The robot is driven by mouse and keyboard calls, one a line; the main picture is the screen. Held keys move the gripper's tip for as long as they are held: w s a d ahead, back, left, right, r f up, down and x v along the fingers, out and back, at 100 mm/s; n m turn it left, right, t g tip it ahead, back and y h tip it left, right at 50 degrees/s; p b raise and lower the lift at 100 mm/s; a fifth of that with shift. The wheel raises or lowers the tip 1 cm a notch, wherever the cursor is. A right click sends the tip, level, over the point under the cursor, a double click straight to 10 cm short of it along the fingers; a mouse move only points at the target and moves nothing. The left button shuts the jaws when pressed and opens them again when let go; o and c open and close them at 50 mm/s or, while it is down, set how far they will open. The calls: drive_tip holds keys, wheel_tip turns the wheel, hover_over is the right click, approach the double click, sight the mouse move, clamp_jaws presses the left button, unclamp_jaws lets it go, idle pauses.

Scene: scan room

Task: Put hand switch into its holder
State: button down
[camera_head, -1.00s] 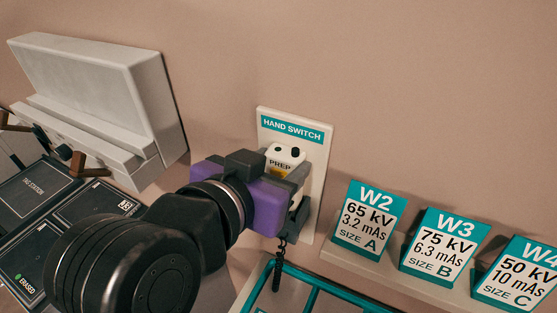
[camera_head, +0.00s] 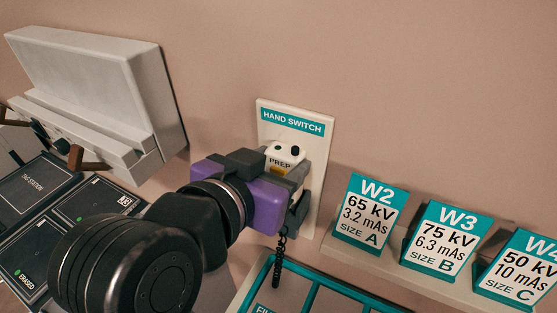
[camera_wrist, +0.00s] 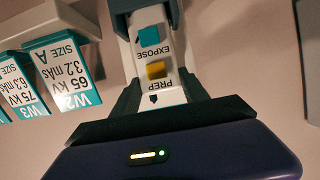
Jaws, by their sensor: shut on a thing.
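The hand switch (camera_head: 284,157) is a pale handset marked PREP, with a dark coiled cord hanging below. In the wrist view the hand switch (camera_wrist: 154,62) shows a teal EXPOSE button and a yellow PREP button. My purple-bodied gripper (camera_head: 291,184) is shut on it, with a dark finger on each side. The holder's white wall plate (camera_head: 318,160), labelled HAND SWITCH, is directly behind. My gripper and the switch hide most of the holder's cradle, so I cannot tell whether the switch is seated in it.
Cards W2 (camera_head: 369,214), W3 (camera_head: 446,238) and W4 (camera_head: 519,268) stand on a ledge to the right. A teal-edged tray (camera_head: 325,284) lies below. A pale wall-side unit (camera_head: 110,90) and dark panels (camera_head: 95,200) are at left. The wall above is clear.

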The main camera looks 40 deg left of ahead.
drive_tip(key=shift+f, duration=0.1)
drive_tip(key=shift+c, duration=2.4)
unclamp_jaws()
drive_tip(key=b+v, duration=0.1)
drive_tip(key=v, duration=0.7)
